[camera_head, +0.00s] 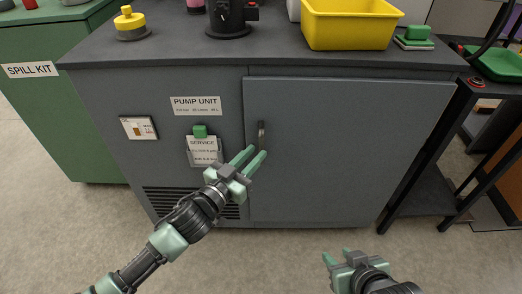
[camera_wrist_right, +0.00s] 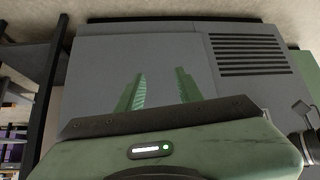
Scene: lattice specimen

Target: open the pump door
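The grey pump door (camera_head: 340,150) is the right front panel of the pump unit cabinet (camera_head: 110,90) and appears shut. Its dark upright handle (camera_head: 261,134) is near the door's upper left edge. My left gripper (camera_head: 253,153) is open, with its two green fingers pointing at the handle. The fingertips are just below the handle in the picture; I cannot tell whether they touch it. My right gripper (camera_head: 337,253) is open and empty, low in front of the door's right part. In the right wrist view, its spread fingers (camera_wrist_right: 159,85) face the grey cabinet front (camera_wrist_right: 150,55).
A yellow bin (camera_head: 348,27), a dark pump part (camera_head: 229,16) and a yellow knob (camera_head: 130,20) stand on the cabinet top. A green spill kit cabinet (camera_head: 60,120) is at left. A dark stand (camera_head: 445,150) is at right. The floor (camera_head: 290,255) before the door is clear.

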